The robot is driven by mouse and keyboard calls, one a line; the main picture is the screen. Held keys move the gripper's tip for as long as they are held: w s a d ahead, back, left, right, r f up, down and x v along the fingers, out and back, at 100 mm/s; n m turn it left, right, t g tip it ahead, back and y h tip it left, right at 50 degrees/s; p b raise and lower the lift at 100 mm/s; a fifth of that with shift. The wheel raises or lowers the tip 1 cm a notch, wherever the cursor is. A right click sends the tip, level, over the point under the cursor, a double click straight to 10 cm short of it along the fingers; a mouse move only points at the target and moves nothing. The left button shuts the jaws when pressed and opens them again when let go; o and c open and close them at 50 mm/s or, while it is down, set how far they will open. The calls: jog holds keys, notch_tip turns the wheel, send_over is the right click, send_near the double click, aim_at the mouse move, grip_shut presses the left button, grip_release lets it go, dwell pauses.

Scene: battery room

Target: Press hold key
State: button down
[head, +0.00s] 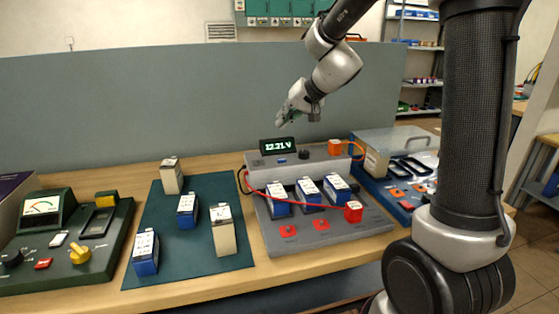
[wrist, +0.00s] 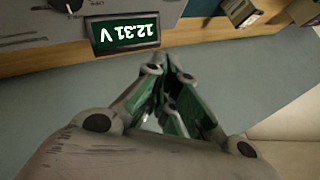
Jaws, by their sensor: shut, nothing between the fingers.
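A grey meter unit (head: 315,158) stands at the back of the bench. Its dark display (head: 277,145) is lit and shows upside down in the wrist view (wrist: 125,31), reading 12.31 V. A small blue key (head: 282,161) sits on the unit's front below the display, with a black knob (head: 304,154) to its right. I cannot read the key's label, and the key is not visible in the wrist view. My gripper (head: 281,121) is shut and empty. It hangs in the air above the display, apart from it.
In front of the unit is a grey tray (head: 330,237) with blue batteries and red connectors. A green mat (head: 188,257) with several batteries lies left. A green tester (head: 91,262) stands at the far left, a blue tray (head: 400,211) at right. A partition (head: 120,110) rises behind.

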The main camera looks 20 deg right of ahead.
aim_at(283, 158)
jog(key=shift+f, duration=4.4)
jog(key=shift+f, duration=0.15)
jog(key=shift+f, duration=0.25)
jog(key=shift+f, duration=0.35)
jog(key=shift+r, duration=0.8)
jog(key=shift+r, duration=0.1)
